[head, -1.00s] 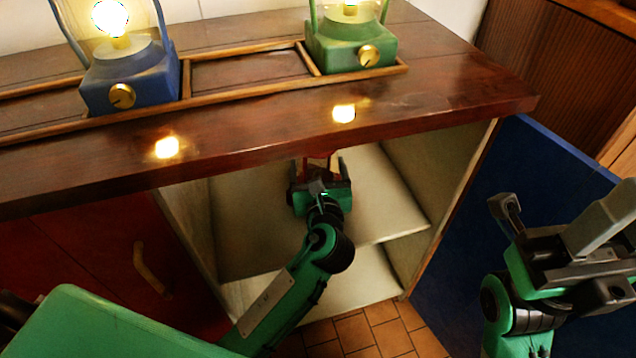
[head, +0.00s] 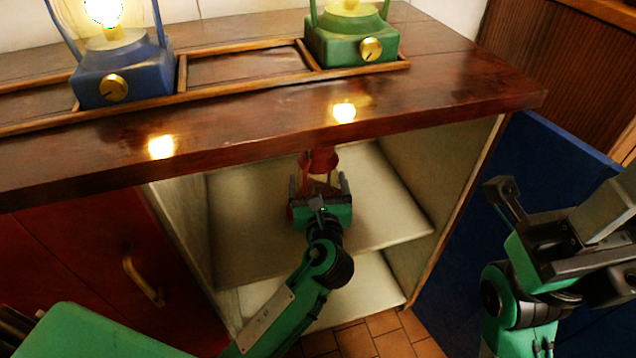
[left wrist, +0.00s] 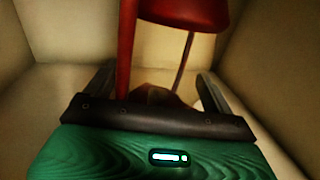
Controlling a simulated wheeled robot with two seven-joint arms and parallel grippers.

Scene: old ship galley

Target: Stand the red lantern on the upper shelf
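The red lantern (head: 319,160) is on the upper shelf (head: 385,215) inside the open cabinet, under the counter. It looks upright; its base is mostly hidden by my gripper. My left gripper (head: 320,184) is in the cabinet at the lantern, its fingers spread wide on either side. In the left wrist view, the lantern's red cap (left wrist: 185,12) and posts rise between the two fingers (left wrist: 158,88), with gaps at both sides. My right gripper (head: 555,205) is open and empty outside the cabinet, at the right.
A blue lantern (head: 125,82) and a green lantern (head: 350,45) stand on the wooden counter (head: 440,90), whose edge overhangs the opening. A blue door (head: 540,170) stands open at right, a red door (head: 80,245) is at left. The lower shelf (head: 365,285) looks empty.

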